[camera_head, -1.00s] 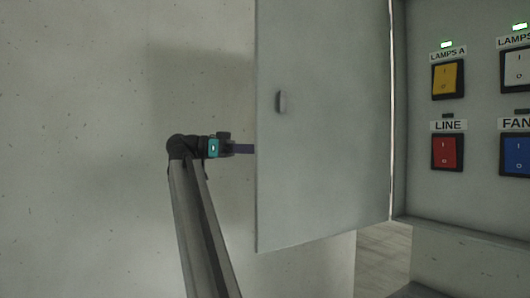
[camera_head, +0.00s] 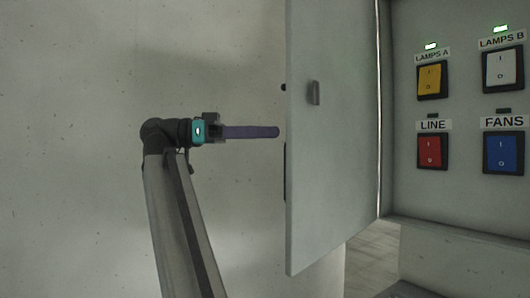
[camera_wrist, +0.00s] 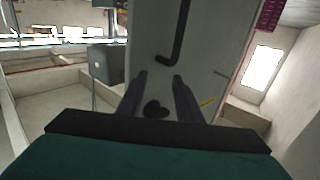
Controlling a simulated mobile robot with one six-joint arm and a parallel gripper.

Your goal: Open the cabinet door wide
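The grey cabinet door (camera_head: 338,190) stands swung out from the cabinet, with its inner face and a small latch piece (camera_head: 314,92) showing in the head view. A dark handle (camera_head: 286,172) shows at its outer edge. My gripper (camera_head: 277,132) is left of the door, pointing at its outer side, with a small gap to the edge. In the wrist view the two fingers of my gripper (camera_wrist: 159,76) are apart with nothing held between them. The door's outer face (camera_wrist: 205,50) lies ahead, with the bent dark handle (camera_wrist: 180,45) beyond the fingertips.
The cabinet interior (camera_head: 400,190) at right holds yellow, white, red and blue switches, with green lights above the upper two. A concrete wall (camera_head: 80,220) fills the left, behind my arm. In the wrist view a dark grey box (camera_wrist: 106,62) stands left of the door.

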